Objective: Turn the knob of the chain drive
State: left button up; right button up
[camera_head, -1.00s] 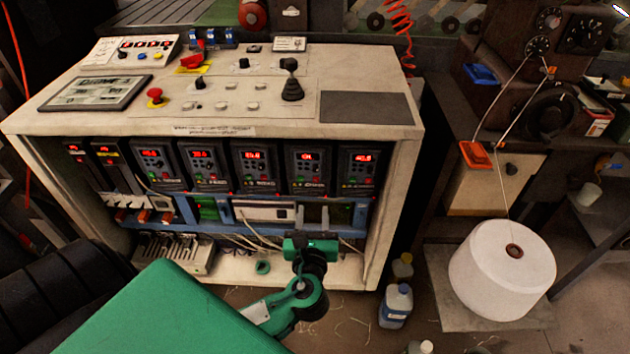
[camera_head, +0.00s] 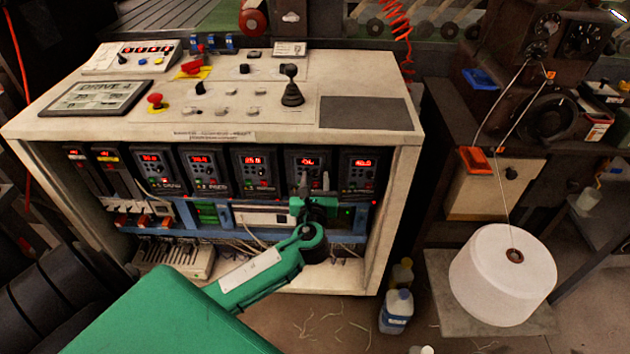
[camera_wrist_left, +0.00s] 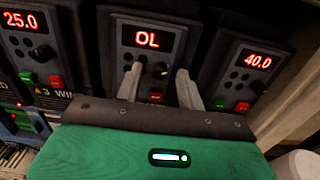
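The drive whose red display reads OL (camera_head: 305,162) is fourth in the row of dark drive units; its name label is hidden or too small to read. In the left wrist view the same OL drive (camera_wrist_left: 148,38) fills the top middle. Its dark round knob (camera_wrist_left: 160,70) shows between my fingertips. My left gripper (camera_head: 315,183) is in front of this drive's lower part. Its two grey fingers stand apart, one on each side of the knob in the left wrist view (camera_wrist_left: 159,73); I cannot tell whether they touch it. My right gripper is not in view.
Neighbouring drives read 25.0 (camera_head: 252,160) and 40.0 (camera_head: 361,162). The console top (camera_head: 230,120) bears a red mushroom button (camera_head: 155,100), a joystick (camera_head: 290,90) and a screen (camera_head: 97,97) reading DRIVE 4. A white yarn cone (camera_head: 502,275) and bottles (camera_head: 396,312) are to the right.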

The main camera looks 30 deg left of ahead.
pick_arm(q)
grip_shut()
